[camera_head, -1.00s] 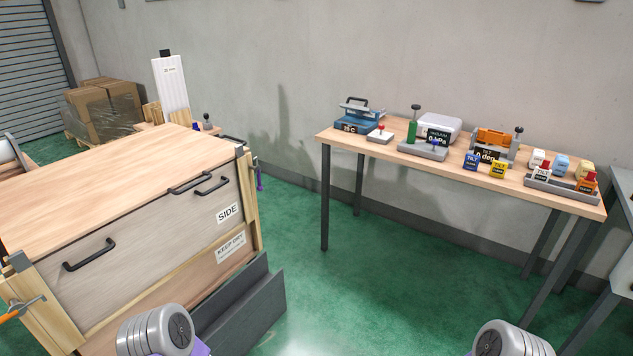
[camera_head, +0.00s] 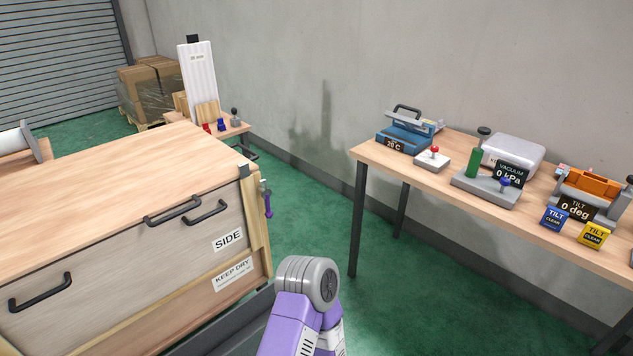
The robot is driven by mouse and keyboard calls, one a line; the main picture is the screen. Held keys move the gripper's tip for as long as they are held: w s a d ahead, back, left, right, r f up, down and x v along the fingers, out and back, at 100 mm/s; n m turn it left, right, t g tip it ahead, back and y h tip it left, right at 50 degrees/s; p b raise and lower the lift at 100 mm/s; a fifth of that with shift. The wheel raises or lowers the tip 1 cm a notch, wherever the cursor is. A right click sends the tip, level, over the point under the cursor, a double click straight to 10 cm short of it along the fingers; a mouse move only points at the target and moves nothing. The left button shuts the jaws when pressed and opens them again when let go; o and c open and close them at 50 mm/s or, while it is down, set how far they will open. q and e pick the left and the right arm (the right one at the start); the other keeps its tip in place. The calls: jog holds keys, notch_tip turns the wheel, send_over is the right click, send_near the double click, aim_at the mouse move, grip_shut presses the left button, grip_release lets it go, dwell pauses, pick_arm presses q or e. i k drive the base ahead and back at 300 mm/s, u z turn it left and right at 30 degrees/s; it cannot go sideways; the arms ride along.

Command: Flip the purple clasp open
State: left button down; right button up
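The purple clasp (camera_head: 267,204) is a small upright lever on the right corner of the large wooden crate (camera_head: 113,177). It hangs below a small metal bracket on the corner post. It is too small to tell exactly how it sits on its catch. One of my purple and grey arms shows at the bottom middle, below and to the right of the clasp and apart from it in the picture. Neither of my grippers is in view.
A table (camera_head: 433,174) with a blue device (camera_head: 410,130), a vacuum unit (camera_head: 510,155) and tilt tags stands at the right. A small table with a white panel (camera_head: 197,80) is behind the crate. Green floor (camera_head: 310,205) lies open between crate and table.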

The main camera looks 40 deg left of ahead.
aim_at(266, 194)
jog(key=u, duration=0.55)
jog(key=i, duration=1.25)
jog(key=u, duration=1.45)
jog(key=i, duration=0.3)
jog(key=u, duration=0.25)
jog(key=k, duration=0.5)
jog(key=u, duration=0.7)
jog(key=i, duration=0.65)
jog(key=z, duration=0.8)
